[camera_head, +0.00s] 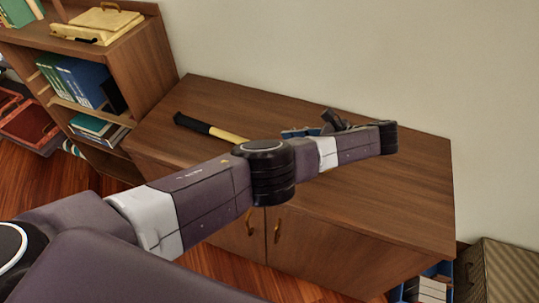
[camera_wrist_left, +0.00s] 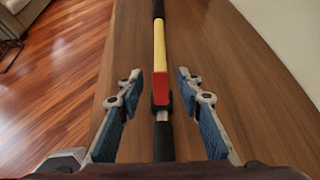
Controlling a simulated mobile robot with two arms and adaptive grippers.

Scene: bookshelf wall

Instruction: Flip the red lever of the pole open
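The pole lies on top of the wooden cabinet. In the head view its black end and yellow section (camera_head: 212,128) show left of my arm, and the rest is hidden behind the arm. In the left wrist view the pole (camera_wrist_left: 159,45) runs away from me, with a red lever (camera_wrist_left: 161,88) at the end of the yellow part and a black and silver section nearer. My left gripper (camera_wrist_left: 160,95) is open, its blue-padded fingers on either side of the pole near the lever, with gaps on both sides. In the head view the gripper (camera_head: 318,130) is mostly hidden behind my arm. My right gripper is not in view.
The cabinet top (camera_head: 400,185) is clear around the pole. A bookshelf (camera_head: 140,60) with books and a yellow case (camera_head: 98,25) stands at the left. A wall rises behind the cabinet. A brown box (camera_head: 495,272) stands at the lower right.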

